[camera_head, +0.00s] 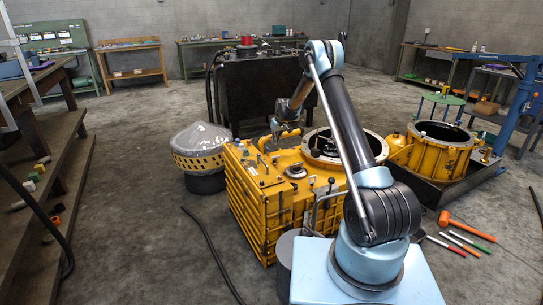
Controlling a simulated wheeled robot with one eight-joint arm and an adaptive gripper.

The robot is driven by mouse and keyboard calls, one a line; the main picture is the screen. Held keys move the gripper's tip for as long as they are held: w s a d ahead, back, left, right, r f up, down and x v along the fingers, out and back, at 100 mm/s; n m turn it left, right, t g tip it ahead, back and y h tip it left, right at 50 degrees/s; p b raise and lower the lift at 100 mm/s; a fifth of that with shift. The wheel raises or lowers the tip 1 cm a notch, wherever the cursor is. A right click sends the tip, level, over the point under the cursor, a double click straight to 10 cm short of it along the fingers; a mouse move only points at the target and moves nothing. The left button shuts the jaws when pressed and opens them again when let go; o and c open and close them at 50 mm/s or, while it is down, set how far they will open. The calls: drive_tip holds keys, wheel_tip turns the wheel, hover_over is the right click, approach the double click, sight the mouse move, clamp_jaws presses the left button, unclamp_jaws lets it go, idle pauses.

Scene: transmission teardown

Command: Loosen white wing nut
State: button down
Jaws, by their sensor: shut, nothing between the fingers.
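The yellow ribbed transmission housing (247,205) stands on the floor in the middle, with a round open flange (318,158) and several small fittings on its top. I cannot pick out the white wing nut for certain; the fittings are too small at this size. My gripper (275,132) is small and dark in this view. It points down over the back left part of the housing's top, close to a yellow bent pipe (291,134). It appears shut and empty. I cannot tell whether its fingertips touch anything.
A plastic-covered yellow ring part (200,147) stands left of the housing. A yellow round casing (440,150) sits in a black tray at the right. An orange mallet (462,225) and several tools lie on the floor. A dark hose (212,252) crosses the floor at the front left.

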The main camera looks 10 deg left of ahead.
approach(276, 160)
drive_tip(key=shift+w+a+f, duration=1.15)
drive_tip(key=shift+a+f, duration=0.1)
drive_tip(key=shift+f, duration=0.1)
drive_tip(key=shift+w+a+f, duration=1.2)
drive_tip(key=shift+a+f, duration=0.1)
drive_tip(key=shift+f, duration=0.05)
